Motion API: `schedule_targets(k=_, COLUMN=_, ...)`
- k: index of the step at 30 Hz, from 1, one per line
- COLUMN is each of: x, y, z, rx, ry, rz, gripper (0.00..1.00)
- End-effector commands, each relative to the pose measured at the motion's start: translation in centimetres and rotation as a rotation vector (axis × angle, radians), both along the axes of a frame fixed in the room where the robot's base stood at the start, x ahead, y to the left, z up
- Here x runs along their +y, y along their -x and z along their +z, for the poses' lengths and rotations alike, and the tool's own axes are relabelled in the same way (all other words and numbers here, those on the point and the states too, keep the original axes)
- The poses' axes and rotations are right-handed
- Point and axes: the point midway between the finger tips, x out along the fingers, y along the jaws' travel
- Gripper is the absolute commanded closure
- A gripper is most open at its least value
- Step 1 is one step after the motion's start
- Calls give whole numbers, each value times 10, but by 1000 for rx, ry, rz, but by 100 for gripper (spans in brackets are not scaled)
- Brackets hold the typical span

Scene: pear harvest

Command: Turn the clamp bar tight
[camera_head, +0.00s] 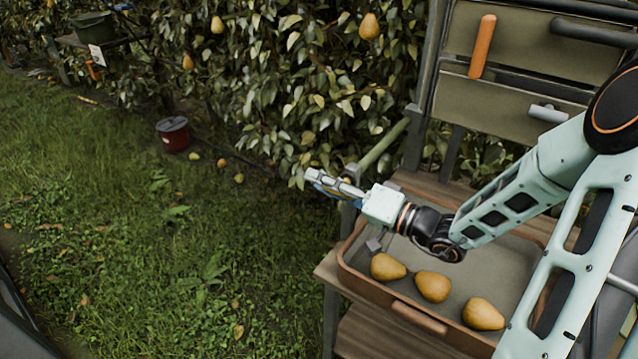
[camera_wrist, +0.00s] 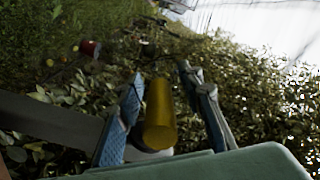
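A yellow-brown cylinder (camera_wrist: 160,116), which looks like the clamp bar, stands between the two blue-padded fingers of my gripper (camera_wrist: 162,75) in the wrist view. It is closer to the left finger, and a gap shows on its right side, so the fingers look open around it. A pale round part (camera_wrist: 150,153) shows at its near end. In the head view my gripper (camera_head: 318,181) points left, beyond the left edge of the bench, beside a green post (camera_head: 385,145). There the bar is mostly hidden by the fingers.
A tray (camera_head: 418,317) with three pears, one of them here (camera_head: 433,286), lies below my arm on the wooden bench. A drawer cabinet with an orange handle (camera_head: 482,46) stands behind. Leafy pear branches are close behind the gripper. A red bucket (camera_head: 173,134) stands on open grass at left.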

Motion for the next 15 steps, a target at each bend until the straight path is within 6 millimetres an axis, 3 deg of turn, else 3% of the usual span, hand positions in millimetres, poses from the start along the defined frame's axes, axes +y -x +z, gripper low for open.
schedule_targets(k=12, x=9, y=-6, z=0, rx=1, ry=0, rz=-1, gripper=66)
schedule_targets(k=15, x=9, y=-6, z=0, rx=1, ry=0, rz=-1, gripper=76)
